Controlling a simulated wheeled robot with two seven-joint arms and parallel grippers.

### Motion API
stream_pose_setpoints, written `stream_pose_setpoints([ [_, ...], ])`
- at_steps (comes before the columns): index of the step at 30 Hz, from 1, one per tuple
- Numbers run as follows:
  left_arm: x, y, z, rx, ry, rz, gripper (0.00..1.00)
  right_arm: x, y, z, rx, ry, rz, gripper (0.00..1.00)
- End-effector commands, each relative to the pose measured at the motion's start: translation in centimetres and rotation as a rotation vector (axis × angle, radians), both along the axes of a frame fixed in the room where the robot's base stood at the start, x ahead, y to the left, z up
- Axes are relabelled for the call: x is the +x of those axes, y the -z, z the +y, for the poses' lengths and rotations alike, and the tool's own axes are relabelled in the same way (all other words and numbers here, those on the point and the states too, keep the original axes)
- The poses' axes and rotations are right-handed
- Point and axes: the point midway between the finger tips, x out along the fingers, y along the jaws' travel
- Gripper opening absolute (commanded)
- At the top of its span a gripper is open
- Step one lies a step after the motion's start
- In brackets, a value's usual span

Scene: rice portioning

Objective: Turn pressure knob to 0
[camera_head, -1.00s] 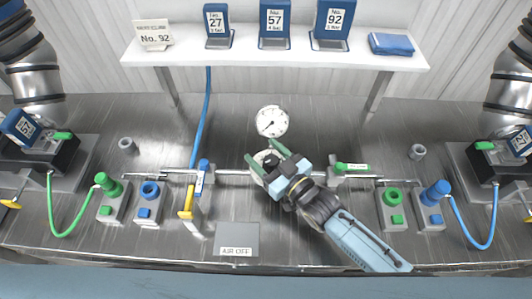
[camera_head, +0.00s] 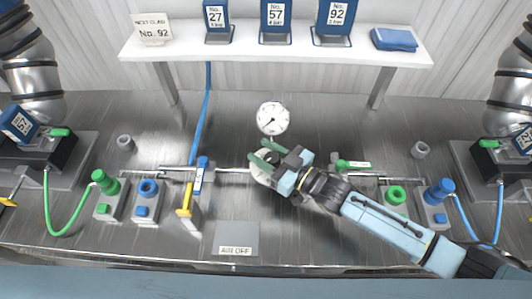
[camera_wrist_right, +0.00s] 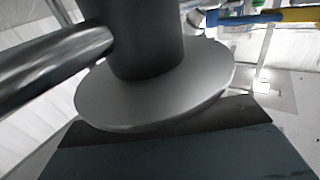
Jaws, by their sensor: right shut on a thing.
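The pressure knob (camera_head: 268,157) is a small dark knob on the pipe at the middle of the bench, partly hidden by my gripper. In the right wrist view a black cylinder (camera_wrist_right: 135,40) on a round grey flange (camera_wrist_right: 155,98) fills the middle. The round white pressure gauge (camera_head: 272,118) stands just behind the knob. Its dark needle is too small to read. My left gripper is not in view.
A pipe (camera_head: 235,170) runs across the bench. A green-handled valve (camera_head: 352,164) is at right. A white shelf (camera_head: 190,52) spans the back.

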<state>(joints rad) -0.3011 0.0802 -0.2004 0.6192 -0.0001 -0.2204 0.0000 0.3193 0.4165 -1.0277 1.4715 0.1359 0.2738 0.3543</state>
Motion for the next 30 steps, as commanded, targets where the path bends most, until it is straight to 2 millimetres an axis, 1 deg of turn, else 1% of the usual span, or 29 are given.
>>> stream_pose_setpoints([
  [3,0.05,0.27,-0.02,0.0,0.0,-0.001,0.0,-0.02,-0.08,0.03,0.001,-0.029,-0.002,0.16],
  [12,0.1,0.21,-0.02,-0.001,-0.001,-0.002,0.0,-0.06,-0.12,0.0,0.002,-0.032,0.001,0.16],
  [13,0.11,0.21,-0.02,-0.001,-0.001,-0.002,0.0,-0.06,-0.12,0.0,0.002,-0.032,0.001,0.4],
  [18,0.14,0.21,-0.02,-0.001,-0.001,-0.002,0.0,-0.06,-0.08,-0.01,0.001,-0.031,0.002,0.6],
  [26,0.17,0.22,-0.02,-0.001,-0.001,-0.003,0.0,-0.1,-0.02,-0.07,0.0,-0.03,0.002,0.6],
  [30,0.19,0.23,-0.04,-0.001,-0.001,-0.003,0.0,-0.64,0.08,-0.91,-0.001,-0.03,0.003,0.6],
])
